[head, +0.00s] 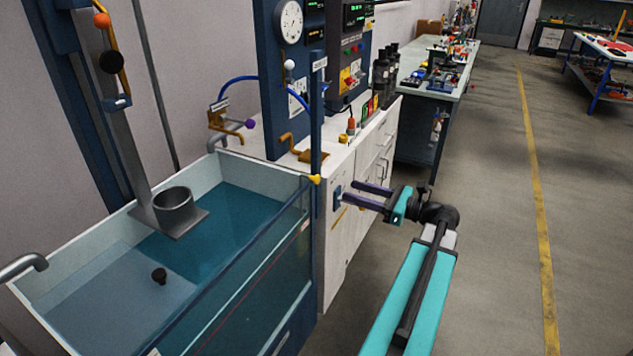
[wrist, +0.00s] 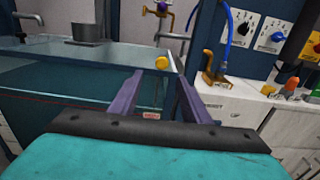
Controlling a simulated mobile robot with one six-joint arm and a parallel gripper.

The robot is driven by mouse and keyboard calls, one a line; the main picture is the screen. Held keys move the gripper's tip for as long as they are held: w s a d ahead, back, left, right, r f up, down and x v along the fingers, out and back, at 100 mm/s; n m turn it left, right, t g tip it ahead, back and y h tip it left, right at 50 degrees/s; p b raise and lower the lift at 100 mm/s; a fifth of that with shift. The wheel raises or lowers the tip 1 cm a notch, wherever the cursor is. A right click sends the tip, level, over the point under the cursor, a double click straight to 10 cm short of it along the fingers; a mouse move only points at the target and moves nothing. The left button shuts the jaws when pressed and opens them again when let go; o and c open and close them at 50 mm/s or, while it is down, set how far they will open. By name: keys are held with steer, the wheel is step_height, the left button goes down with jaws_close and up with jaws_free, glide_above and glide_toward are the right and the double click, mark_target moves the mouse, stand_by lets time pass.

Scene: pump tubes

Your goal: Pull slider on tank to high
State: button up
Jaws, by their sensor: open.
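The water tank (head: 255,290) stands at the left in the head view, with a clear front wall and teal water. A small yellow knob (head: 315,179), which looks like the slider, sits at its near right corner beside a dark blue post. In the wrist view the yellow knob (wrist: 161,62) lies ahead of the fingertips, roughly in line with the gap. My gripper (head: 352,193) is open and empty, its purple fingers pointing left toward the tank corner. In the wrist view my gripper (wrist: 159,76) is apart from the knob. High and low marks are not readable.
A white cabinet (head: 340,235) stands right of the tank, close to my fingers. A blue panel (head: 285,95) with a gauge rises behind, with brass valves (head: 303,150) and a blue hose (wrist: 228,30). The floor (head: 495,240) on the right is clear.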

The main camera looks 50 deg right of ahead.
mark_target(319, 180)
steer(key=shift+s+d, duration=0.15)
steer(key=shift+s, duration=0.1)
steer(key=shift+w, duration=0.15)
steer(key=shift+p+x, duration=0.55)
steer(key=shift+x, duration=6.15)
jaws_close()
